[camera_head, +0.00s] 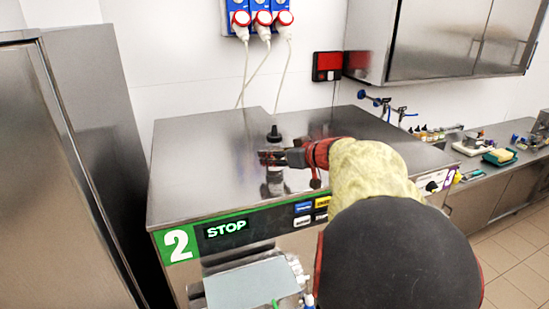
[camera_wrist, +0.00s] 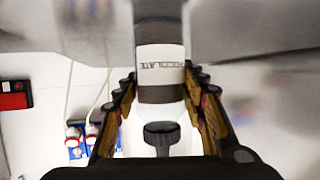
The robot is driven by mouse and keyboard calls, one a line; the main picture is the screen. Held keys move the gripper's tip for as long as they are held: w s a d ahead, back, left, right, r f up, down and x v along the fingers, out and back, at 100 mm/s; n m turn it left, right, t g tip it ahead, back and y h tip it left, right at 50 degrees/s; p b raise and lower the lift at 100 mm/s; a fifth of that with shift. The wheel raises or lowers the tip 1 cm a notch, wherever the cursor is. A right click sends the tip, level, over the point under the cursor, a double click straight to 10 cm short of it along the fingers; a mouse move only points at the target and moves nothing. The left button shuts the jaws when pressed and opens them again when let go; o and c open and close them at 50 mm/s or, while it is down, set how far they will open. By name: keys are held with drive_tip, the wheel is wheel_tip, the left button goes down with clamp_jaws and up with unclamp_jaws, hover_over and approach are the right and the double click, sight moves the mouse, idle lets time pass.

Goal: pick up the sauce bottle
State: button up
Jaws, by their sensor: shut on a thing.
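The sauce bottle (camera_head: 274,184) is upright over the steel top of the batch freezer marked 2, near its front edge. Its dark pointed cap (camera_head: 274,133) rises above my gripper (camera_head: 270,157). In the wrist view the bottle (camera_wrist: 160,56) appears upside down, with a white label reading "CHOCOLATE" and a black cap (camera_wrist: 161,136) toward the bottom. My gripper (camera_wrist: 161,92) is shut on the bottle, with a ribbed finger on each side of it. Part of the bottle is hidden behind the fingers in the head view. I cannot tell whether its base touches the steel.
The freezer top (camera_head: 205,160) is otherwise clear on the left. Red-capped plugs (camera_head: 263,18) with hanging cables are on the wall behind. A steel wall cabinet (camera_head: 445,40) hangs at the upper right. A tall steel unit (camera_head: 50,180) stands at the left. A counter with small items is at the right.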

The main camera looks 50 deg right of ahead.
sight(280, 142)
drive_tip(key=c, duration=0.4)
drive_tip(key=shift+r, duration=0.1)
drive_tip(key=shift+r, duration=0.45)
wheel_tip(280, 142, up, 3)
drive_tip(key=shift+s+f, duration=0.1)
drive_tip(key=shift+s, duration=0.05)
drive_tip(key=shift+s+a+r, duration=1.1)
drive_tip(key=shift+s+r, duration=0.45)
drive_tip(key=shift+s, duration=0.45)
drive_tip(key=shift+s+a+r, duration=1.1)
drive_tip(key=shift+s+r, duration=0.4)
drive_tip(key=shift+s, duration=0.5)
drive_tip(key=shift+s+a+r, duration=1.1)
drive_tip(key=shift+s+r, duration=0.45)
drive_tip(key=shift+s, duration=0.45)
